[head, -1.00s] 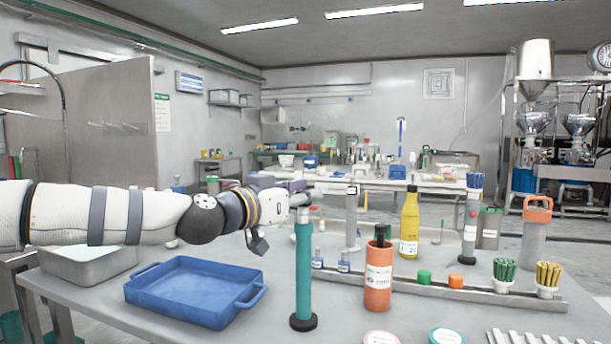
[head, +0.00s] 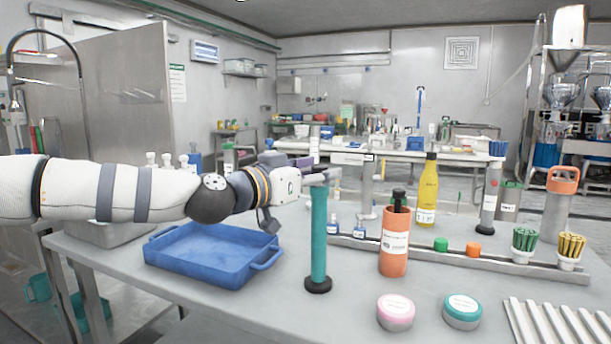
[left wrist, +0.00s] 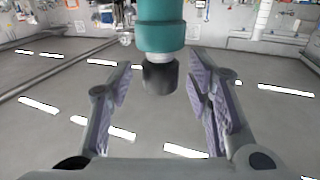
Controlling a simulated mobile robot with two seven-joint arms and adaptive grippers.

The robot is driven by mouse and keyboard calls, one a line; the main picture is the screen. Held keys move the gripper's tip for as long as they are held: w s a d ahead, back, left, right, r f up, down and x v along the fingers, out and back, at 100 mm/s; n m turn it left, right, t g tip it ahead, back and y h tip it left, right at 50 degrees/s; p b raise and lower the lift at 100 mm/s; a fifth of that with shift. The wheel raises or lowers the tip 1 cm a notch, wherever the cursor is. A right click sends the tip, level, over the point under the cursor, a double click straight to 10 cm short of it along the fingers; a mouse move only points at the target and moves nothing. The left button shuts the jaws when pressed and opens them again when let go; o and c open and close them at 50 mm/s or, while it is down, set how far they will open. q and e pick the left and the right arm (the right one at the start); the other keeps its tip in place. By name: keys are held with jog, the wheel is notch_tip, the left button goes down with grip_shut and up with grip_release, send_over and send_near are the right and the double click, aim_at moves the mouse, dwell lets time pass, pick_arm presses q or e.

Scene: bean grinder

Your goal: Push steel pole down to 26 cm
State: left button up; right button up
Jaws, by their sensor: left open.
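A teal cylinder (head: 319,235) stands upright on a round black base (head: 318,285) near the front of the table. In the left wrist view, which looks upside down, the teal cylinder (left wrist: 160,30) is at the top. A short steel pole (left wrist: 158,57) shows between it and a black end cap (left wrist: 160,76). My left gripper (head: 315,174) is at the cylinder's upper end. Its fingers (left wrist: 159,70) are open on both sides of the cap, with gaps visible. In the head view the gripper hides most of the pole's top. My right gripper is not in view.
A blue tray (head: 205,262) lies left of the cylinder. An orange bottle (head: 394,248), a yellow bottle (head: 428,190) and a rack rail (head: 470,256) are to the right. Pink (head: 395,309) and teal (head: 462,309) round containers lie in front. The table just around the base is clear.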

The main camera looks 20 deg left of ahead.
pick_arm(q)
jog(key=v, duration=1.1)
jog(key=shift+f, duration=0.1)
